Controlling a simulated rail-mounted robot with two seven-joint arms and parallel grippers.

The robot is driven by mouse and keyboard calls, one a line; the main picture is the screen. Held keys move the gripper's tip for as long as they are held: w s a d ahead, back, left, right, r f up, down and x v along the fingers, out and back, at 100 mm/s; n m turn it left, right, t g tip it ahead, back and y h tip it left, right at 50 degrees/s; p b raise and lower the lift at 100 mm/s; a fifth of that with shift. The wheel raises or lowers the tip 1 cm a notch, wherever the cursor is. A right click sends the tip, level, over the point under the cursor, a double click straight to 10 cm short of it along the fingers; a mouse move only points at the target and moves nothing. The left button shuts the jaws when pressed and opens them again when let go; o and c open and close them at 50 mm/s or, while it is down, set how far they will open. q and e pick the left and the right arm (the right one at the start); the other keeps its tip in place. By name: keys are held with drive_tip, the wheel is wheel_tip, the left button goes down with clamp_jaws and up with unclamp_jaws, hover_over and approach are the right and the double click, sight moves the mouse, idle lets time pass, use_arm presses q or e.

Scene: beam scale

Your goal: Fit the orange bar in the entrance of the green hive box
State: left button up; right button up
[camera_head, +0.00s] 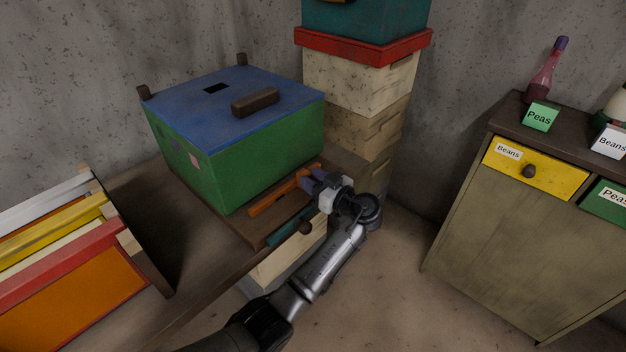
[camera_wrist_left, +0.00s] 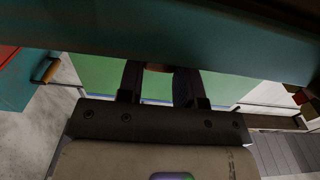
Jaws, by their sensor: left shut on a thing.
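The green hive box (camera_head: 262,160) with a blue lid stands on the wooden table in the head view. The orange bar (camera_head: 272,198) runs along the foot of its front side, above the brown landing board. My left gripper (camera_head: 313,182) is shut on the orange bar near its right end. The left wrist view shows the two fingers (camera_wrist_left: 157,88) with a small brownish-orange patch between them, and the green box wall (camera_wrist_left: 101,76) behind. The entrance is hidden, and I cannot tell whether the bar sits in it. My right gripper is not in view.
A teal bar (camera_head: 291,229) lies at the landing board's front edge, under my left gripper. Stacked hive boxes (camera_head: 366,85) stand behind. Coloured frames (camera_head: 70,262) sit on the table at left. A cabinet (camera_head: 517,215) stands at right, with clear floor before it.

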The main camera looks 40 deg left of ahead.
sight(304, 172)
use_arm(q)
drive_tip(key=shift+a, duration=0.15)
drive_tip(key=shift+a+b, duration=0.35)
drive_tip(key=shift+a, duration=0.25)
drive_tip(key=shift+w+a, duration=0.1)
drive_tip(key=shift+a, duration=0.4)
drive_tip(key=shift+a+b, duration=0.2)
drive_tip(key=shift+b, duration=0.15)
drive_tip(key=o, duration=1.1)
drive_tip(key=shift+s+d+p, duration=0.2)
drive_tip(key=shift+d+p, duration=0.1)
drive_tip(key=shift+d, duration=3.15)
drive_tip(key=shift+s+d+p, duration=0.2)
drive_tip(key=shift+d+p, duration=0.05)
drive_tip(key=shift+d, duration=3.15)
